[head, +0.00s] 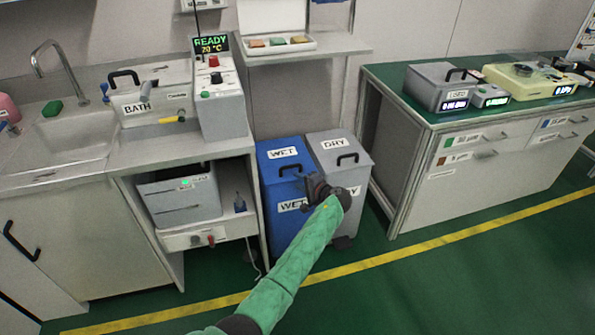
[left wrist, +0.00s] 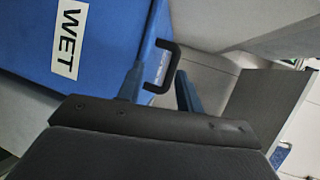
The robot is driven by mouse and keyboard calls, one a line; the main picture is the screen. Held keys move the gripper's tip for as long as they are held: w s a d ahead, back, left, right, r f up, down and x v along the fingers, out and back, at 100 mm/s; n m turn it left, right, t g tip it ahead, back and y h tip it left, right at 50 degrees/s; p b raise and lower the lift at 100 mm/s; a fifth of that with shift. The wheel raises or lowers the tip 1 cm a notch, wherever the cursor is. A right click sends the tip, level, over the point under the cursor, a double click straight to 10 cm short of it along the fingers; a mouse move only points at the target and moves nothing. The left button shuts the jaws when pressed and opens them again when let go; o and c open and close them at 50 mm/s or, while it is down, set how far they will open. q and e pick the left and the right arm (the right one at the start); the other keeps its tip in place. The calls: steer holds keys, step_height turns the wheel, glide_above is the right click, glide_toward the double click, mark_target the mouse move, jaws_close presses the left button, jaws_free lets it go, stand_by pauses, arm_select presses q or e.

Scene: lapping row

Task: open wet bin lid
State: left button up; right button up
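The blue wet bin (head: 272,215) stands on the floor, its sloped lid (head: 268,150) closed and marked WET. A black handle (head: 284,171) sits at the lid's front. In the left wrist view the blue lid (left wrist: 105,35) fills the upper left, and its black handle (left wrist: 174,60) shows between the two finger ends. My left gripper (head: 312,182) is in front of the bin, by the handle's right end. In the left wrist view my left gripper (left wrist: 163,77) has its fingers apart. I cannot tell whether they touch the handle. My right gripper is not in view.
A grey dry bin (head: 336,148) stands close against the wet bin's right side. A sink counter (head: 180,153) is at the left, and a green-topped bench (head: 420,120) at the right. The green floor in front, with a yellow line (head: 440,242), is clear.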

mark_target(291, 166)
arm_select(q)
steer(key=shift+m+t, duration=0.4)
steer(key=shift+m, duration=0.1)
steer(key=shift+w+a+r, duration=0.1)
steer(key=shift+w+a, duration=0.5)
steer(key=shift+w, duration=0.75)
steer(key=shift+w+a+f, duration=0.1)
steer(key=shift+w+a, duration=0.5)
steer(key=shift+w, duration=0.8)
steer(key=shift+w+a+r, duration=0.1)
steer(key=shift+w+a, duration=0.5)
steer(key=shift+w, duration=0.75)
jaws_close()
